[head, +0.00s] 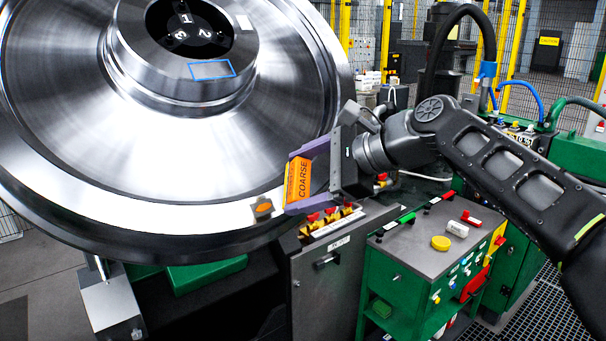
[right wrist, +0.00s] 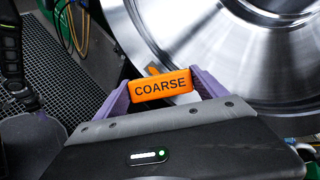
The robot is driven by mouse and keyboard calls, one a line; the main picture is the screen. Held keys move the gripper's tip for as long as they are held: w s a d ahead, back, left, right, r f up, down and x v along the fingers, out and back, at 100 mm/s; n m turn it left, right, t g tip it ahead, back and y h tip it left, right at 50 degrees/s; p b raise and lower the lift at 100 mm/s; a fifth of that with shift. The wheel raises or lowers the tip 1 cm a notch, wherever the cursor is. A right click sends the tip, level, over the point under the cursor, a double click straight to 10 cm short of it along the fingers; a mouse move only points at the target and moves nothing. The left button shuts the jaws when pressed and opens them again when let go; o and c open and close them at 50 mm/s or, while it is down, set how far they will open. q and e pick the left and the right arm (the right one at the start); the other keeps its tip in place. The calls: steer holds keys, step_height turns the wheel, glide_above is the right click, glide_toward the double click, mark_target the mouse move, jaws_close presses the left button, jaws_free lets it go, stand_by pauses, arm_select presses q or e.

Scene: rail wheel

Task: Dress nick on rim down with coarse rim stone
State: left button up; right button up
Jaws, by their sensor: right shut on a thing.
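The large shiny steel rail wheel (head: 180,170) fills the left of the head view, and part of it shows in the right wrist view (right wrist: 205,50). An orange patch with a dark mark (head: 264,209) is on its rim at the lower right. My right gripper (head: 302,182) is shut on the orange coarse rim stone (head: 298,181), labelled COARSE. The stone also shows between the purple fingers in the right wrist view (right wrist: 160,86). It is held close to the rim, just right of and above the orange patch; I cannot tell whether it touches. My left gripper is out of view.
A grey cabinet (head: 335,275) with red and yellow parts on top stands below the stone. A green cart (head: 400,275) with a grey top holds a yellow round piece (head: 441,243) and a white cylinder (head: 457,229). Yellow fence posts stand behind.

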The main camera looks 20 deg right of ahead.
steer(key=shift+s+a+r, duration=0.1)
steer(key=shift+s+r, duration=0.1)
steer(key=shift+s, duration=0.05)
steer(key=shift+w+a+f+b, duration=0.3)
steer(key=shift+w+f+b, duration=0.05)
steer(key=shift+w+f, duration=0.6)
steer(key=shift+w+a+f+b, duration=0.35)
steer(key=shift+w+f, duration=0.45)
steer(key=shift+f, duration=0.2)
steer(key=shift+w+a+f, duration=0.1)
steer(key=shift+w+f, duration=0.15)
steer(key=shift+w, duration=0.05)
steer(key=shift+w+a+f, duration=0.25)
steer(key=shift+w+f, duration=0.35)
steer(key=shift+f, duration=0.05)
steer(key=shift+s+a+r, duration=0.1)
steer(key=shift+s+a, duration=0.25)
steer(key=shift+a, duration=0.35)
steer(key=shift+s+a+r, duration=0.1)
steer(key=shift+s+a, duration=0.2)
steer(key=shift+a, duration=0.35)
steer(key=shift+f, duration=0.1)
